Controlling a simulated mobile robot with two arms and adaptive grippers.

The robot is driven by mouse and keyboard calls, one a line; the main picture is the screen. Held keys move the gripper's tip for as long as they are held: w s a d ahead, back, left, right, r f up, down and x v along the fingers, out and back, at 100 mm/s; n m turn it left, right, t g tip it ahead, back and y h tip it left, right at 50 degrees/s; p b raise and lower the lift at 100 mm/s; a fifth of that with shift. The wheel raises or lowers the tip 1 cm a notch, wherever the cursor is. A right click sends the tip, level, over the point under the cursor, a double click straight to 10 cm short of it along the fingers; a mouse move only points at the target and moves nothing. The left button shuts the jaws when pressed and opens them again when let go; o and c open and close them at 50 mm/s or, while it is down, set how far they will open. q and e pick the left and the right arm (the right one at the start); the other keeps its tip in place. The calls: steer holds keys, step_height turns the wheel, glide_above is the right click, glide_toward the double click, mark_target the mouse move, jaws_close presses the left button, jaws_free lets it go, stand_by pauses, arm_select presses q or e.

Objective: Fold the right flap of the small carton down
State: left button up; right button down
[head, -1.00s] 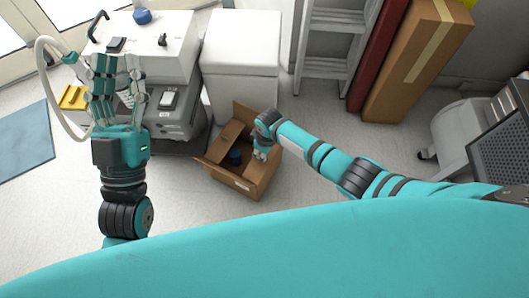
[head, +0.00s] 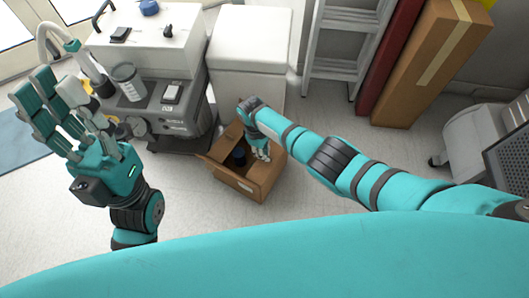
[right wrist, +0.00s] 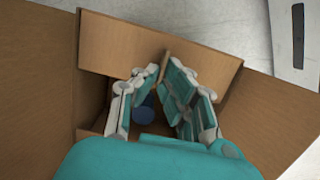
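The small carton (head: 238,188) stands open on the floor in the head view, with a dark blue round object (head: 238,157) inside. In the right wrist view, brown flaps spread at its left (right wrist: 40,85) and right (right wrist: 270,120), and another (right wrist: 160,40) lies along the far side. My right gripper (head: 260,153) reaches down into the carton opening at its right side. In the wrist view its fingers (right wrist: 163,95) stand apart in a V, with a thin cardboard edge near the tips; contact is unclear. My left gripper (head: 45,115) is raised at the left, fingers spread and empty.
A white box-shaped unit (head: 248,50) stands behind the carton. A grey and white machine (head: 160,95) is to its left. A ladder (head: 340,45) and a tall cardboard box (head: 432,65) lean at the back right. The floor right of the carton is clear.

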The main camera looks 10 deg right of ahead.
stand_by(0.3)
steer(key=c, duration=1.5)
jaws_free()
steer(key=shift+f, duration=0.1)
steer(key=r, duration=0.4)
steer(key=w+a+r, duration=0.1)
steer(key=r, duration=0.7)
steer(key=shift+w+a, duration=0.2)
steer(key=shift+a, duration=0.2)
steer(key=shift+f, duration=0.1)
